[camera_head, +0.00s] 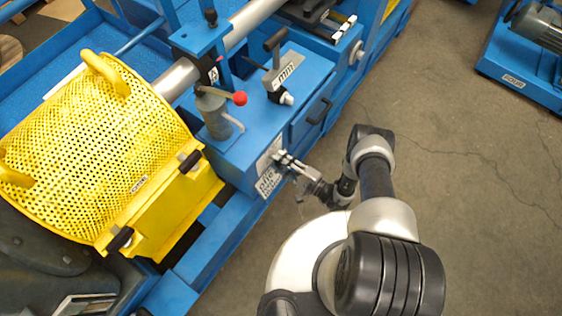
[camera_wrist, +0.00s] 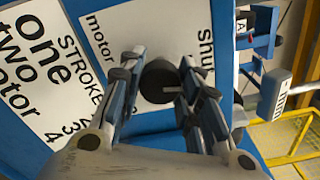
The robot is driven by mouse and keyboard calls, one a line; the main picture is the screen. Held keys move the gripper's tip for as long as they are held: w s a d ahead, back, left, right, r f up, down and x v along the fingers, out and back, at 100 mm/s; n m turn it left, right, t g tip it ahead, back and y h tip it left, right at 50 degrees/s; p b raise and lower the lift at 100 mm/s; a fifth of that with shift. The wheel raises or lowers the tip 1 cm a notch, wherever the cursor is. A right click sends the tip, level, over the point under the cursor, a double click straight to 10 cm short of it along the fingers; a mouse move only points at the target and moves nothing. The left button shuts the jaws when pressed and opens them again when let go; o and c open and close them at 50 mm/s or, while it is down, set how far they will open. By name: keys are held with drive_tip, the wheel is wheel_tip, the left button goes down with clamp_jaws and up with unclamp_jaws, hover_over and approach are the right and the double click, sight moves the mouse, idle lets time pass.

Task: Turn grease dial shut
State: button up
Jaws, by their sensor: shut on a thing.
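The grease dial (camera_wrist: 158,82) is a round black knob on a white label plate, with a pale pointer line toward the right in the wrist view. The word "shut" (camera_wrist: 205,48) is printed on the plate at the upper right of the dial, and "motor" at the upper left. My gripper (camera_wrist: 156,76) has its two fingers on either side of the dial, shut on it.
The blue machine (camera_head: 240,150) carries a yellow perforated guard (camera_head: 95,150), a grease pump with a red-knobbed lever (camera_head: 222,103) and a block marked "mm" (camera_head: 286,72). A black handle (camera_head: 320,111) sticks out right of my gripper.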

drive_tip(key=shift+n, duration=1.1)
drive_tip(key=o, duration=1)
drive_tip(key=shift+o, duration=0.2)
drive_tip(key=v, duration=1.2)
